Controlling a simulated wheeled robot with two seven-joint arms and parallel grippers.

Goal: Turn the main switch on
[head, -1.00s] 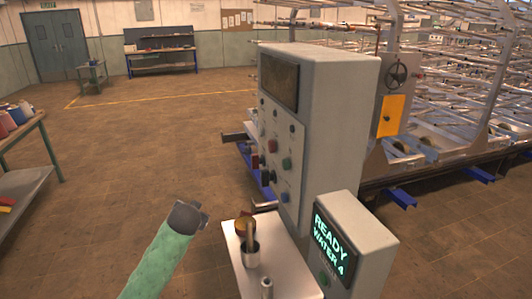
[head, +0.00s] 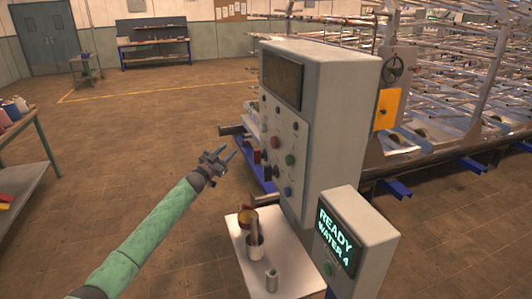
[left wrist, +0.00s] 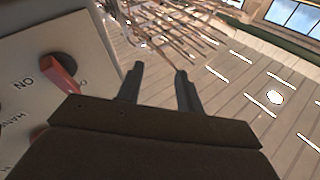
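A grey control cabinet (head: 335,130) stands in the middle of the head view, with several small knobs and buttons on its front panel (head: 291,128). In the left wrist view a red switch handle (left wrist: 60,75) sits on a pale panel (left wrist: 25,65) marked "ON", at the left. A "HAND" label shows lower down. I cannot tell for certain which knob this is in the head view. My left gripper (head: 227,155) is open and empty, left of the panel and apart from it. Its fingers (left wrist: 159,75) also show apart in the left wrist view, right of the red handle. My right gripper is out of view.
A small box with a lit "READY WATER 4" display (head: 335,237) and a white shelf (head: 240,265) bearing metal cups stand in front of the cabinet. Metal racks (head: 460,90) fill the right. A workbench (head: 30,130) is at the left. The floor between is clear.

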